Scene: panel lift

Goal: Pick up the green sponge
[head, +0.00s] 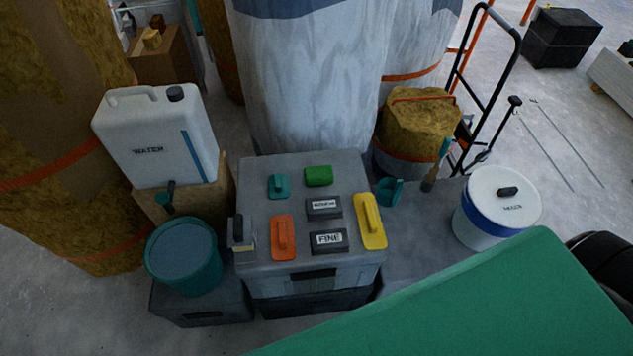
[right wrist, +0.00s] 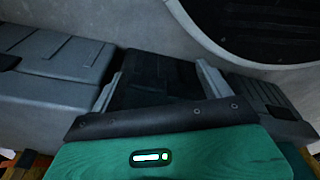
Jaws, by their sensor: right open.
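The green sponge (head: 318,176) lies on the grey lid of a toolbox (head: 258,170), toward its back edge and right of the middle, in the head view. Nothing touches it from above. My right gripper (right wrist: 160,72) shows in the right wrist view with its two fingers apart and nothing between them. Dark and grey surfaces lie beyond the fingers. The sponge is not visible in the right wrist view. The gripper's jaws are not visible in the head view, so I cannot tell its distance from the sponge. My left gripper is not in view.
Near the sponge are a teal tool (head: 279,186), dark blocks (head: 324,207), an orange float (head: 283,238) and a yellow float (head: 370,220). A white water can (head: 157,135) and teal bucket (head: 183,255) stand left. A white bucket (head: 490,215) stands right. Large wrapped columns (head: 305,80) rise behind.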

